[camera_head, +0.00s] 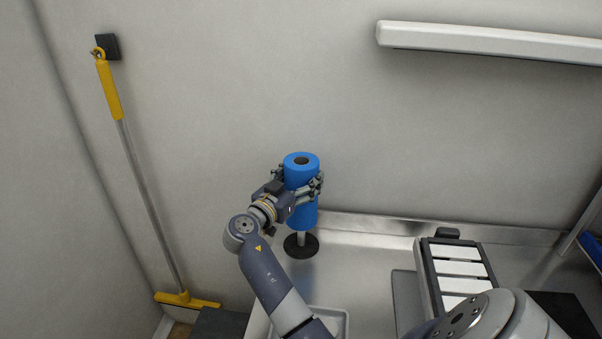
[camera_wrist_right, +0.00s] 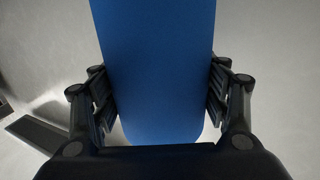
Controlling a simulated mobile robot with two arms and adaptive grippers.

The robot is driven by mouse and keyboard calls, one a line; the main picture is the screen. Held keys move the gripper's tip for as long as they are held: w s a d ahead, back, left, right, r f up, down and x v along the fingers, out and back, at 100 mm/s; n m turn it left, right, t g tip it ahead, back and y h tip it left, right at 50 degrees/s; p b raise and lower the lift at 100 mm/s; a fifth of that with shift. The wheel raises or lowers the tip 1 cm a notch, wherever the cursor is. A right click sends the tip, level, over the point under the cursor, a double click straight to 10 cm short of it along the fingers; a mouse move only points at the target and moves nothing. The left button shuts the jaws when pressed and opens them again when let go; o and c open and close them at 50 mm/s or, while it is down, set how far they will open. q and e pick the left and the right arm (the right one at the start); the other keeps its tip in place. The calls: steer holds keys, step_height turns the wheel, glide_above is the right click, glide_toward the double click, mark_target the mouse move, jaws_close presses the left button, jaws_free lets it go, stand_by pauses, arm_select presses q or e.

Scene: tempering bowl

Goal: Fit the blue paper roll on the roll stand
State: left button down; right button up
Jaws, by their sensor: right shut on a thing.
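The blue paper roll (camera_head: 302,217) is upright, with its dark core hole showing at the top. My right gripper (camera_head: 302,190) is shut on it around its middle. In the right wrist view the blue roll (camera_wrist_right: 158,70) fills the space between the two fingers of the gripper (camera_wrist_right: 162,100). The roll stand (camera_head: 301,246) has a round black base and a pale post, and stands on the counter directly below the roll. A short length of post shows between roll and base. I cannot tell whether the post's top is inside the core. My left gripper is not in view.
The metal counter (camera_head: 365,250) meets the wall close behind the stand. A pale tray (camera_head: 342,318) lies at the front. A rack with white blocks (camera_head: 458,268) stands to the right.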

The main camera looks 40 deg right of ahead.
step_height(320, 180, down, 9)
steer(key=b, duration=0.7)
steer(key=shift+b, duration=0.35)
steer(key=shift+r, duration=0.1)
stand_by(0.4)
steer(key=o, duration=1.8)
steer(key=shift+c, duration=0.2)
